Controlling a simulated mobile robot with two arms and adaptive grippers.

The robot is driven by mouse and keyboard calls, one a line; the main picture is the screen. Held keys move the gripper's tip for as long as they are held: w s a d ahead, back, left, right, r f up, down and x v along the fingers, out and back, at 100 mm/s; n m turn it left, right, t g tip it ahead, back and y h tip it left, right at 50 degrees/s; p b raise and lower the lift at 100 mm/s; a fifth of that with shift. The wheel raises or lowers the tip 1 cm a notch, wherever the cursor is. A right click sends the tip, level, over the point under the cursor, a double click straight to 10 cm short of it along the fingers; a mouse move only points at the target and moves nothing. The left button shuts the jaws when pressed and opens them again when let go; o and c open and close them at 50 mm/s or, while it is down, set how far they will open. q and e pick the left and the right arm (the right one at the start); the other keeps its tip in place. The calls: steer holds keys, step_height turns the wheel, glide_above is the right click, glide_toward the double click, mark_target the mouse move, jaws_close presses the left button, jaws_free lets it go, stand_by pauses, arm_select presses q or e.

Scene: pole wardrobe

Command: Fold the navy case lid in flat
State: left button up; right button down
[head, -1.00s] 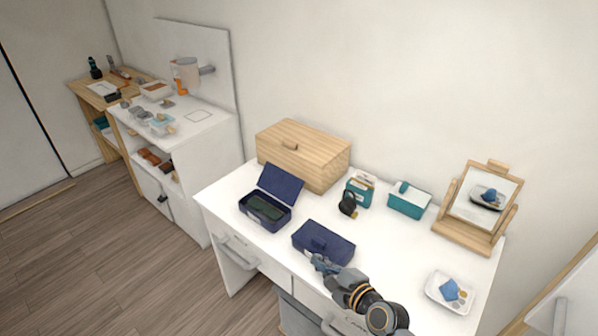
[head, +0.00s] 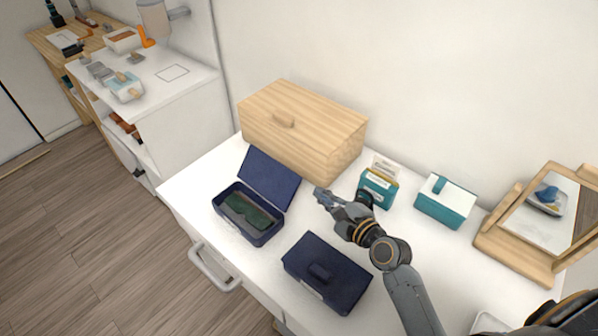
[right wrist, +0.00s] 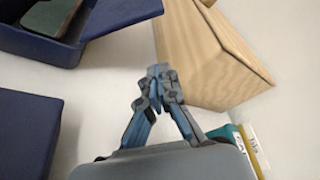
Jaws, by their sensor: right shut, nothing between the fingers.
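The open navy case (head: 247,214) stands on the white table with its lid (head: 269,178) raised and leaning back toward the wooden box. A dark green item (head: 247,210) lies inside the case. A second navy case (head: 326,272) is closed, nearer the table's front edge. My right gripper (head: 321,194) is shut and empty, to the right of the raised lid and apart from it. In the right wrist view my right gripper (right wrist: 158,72) points at the gap between the lid (right wrist: 118,12) and the wooden box. My left gripper is not in view.
The wooden box (head: 300,130) stands behind the open case. A teal card box (head: 376,188), a teal and white container (head: 445,202) and a mirror on a wooden stand (head: 515,250) are to the right. White tabletop is clear between the two navy cases.

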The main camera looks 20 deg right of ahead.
mark_target(293, 177)
steer(key=shift+w+f, duration=0.1)
steer(key=shift+w, duration=0.3)
steer(key=x, duration=0.9)
steer(key=shift+w+a, duration=0.25)
steer(key=s+a+r+p, duration=0.2)
steer(key=shift+r, duration=0.25)
steer(key=shift+s+a+r, duration=0.1)
steer(key=shift+s+a, duration=0.05)
steer(key=shift+a, duration=0.05)
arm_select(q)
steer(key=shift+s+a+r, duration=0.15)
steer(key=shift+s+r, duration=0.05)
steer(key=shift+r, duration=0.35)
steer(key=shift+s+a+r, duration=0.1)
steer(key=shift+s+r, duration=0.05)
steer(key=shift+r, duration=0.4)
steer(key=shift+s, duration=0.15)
